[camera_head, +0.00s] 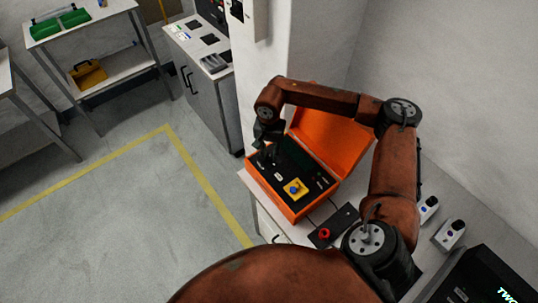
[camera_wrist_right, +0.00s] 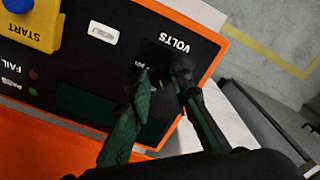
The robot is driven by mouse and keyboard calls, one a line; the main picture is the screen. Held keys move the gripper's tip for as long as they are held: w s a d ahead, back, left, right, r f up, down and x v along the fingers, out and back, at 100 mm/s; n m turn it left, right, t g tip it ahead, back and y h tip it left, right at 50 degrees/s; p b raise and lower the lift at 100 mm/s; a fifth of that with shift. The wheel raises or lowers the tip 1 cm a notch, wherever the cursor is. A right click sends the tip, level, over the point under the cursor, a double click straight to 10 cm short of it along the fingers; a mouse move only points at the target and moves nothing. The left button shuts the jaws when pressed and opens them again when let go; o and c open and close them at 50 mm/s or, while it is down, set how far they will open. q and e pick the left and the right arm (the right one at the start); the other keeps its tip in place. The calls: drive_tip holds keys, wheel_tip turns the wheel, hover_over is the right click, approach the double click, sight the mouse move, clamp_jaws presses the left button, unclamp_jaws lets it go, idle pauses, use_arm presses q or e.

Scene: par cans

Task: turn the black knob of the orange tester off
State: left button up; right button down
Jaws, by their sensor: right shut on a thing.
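The orange tester (camera_head: 289,211) is an open case on the bench, its lid raised at the back, with a black panel inside. It also shows in the wrist view (camera_wrist_right: 190,22). My right gripper (camera_head: 266,150) reaches down onto the left end of the panel. In the wrist view its two dark green and black fingers (camera_wrist_right: 164,78) are closed on the black knob beside the VOLTS label. The fingers mostly hide the knob and its marks, so its setting cannot be read. My left gripper is in neither view.
A yellow plate with a blue START button (camera_head: 294,188) sits on the same panel, near a white switch (camera_wrist_right: 103,32) and FAIL and PASS lamps. A black box with a red button (camera_head: 325,234) lies in front of the tester. A white pillar (camera_head: 262,60) stands behind.

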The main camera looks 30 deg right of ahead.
drive_tip(key=n+b, duration=0.1)
drive_tip(key=n, duration=0.1)
drive_tip(key=n+b, duration=0.1)
drive_tip(key=n, duration=0.2)
drive_tip(key=shift+f+n+b, duration=0.2)
drive_tip(key=shift+n+b, duration=0.1)
drive_tip(key=shift+b, duration=0.1)
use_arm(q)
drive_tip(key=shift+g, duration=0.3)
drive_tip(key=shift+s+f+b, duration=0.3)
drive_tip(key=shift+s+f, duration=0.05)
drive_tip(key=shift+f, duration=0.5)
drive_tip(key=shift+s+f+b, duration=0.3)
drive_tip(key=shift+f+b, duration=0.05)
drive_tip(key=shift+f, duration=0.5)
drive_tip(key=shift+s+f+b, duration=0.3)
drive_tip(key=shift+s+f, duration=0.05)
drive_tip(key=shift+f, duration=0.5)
use_arm(e)
drive_tip(key=shift+r+n, duration=0.1)
drive_tip(key=shift+n, duration=2.1)
drive_tip(key=c, duration=1.7)
unclamp_jaws()
drive_tip(key=shift+c, duration=0.2)
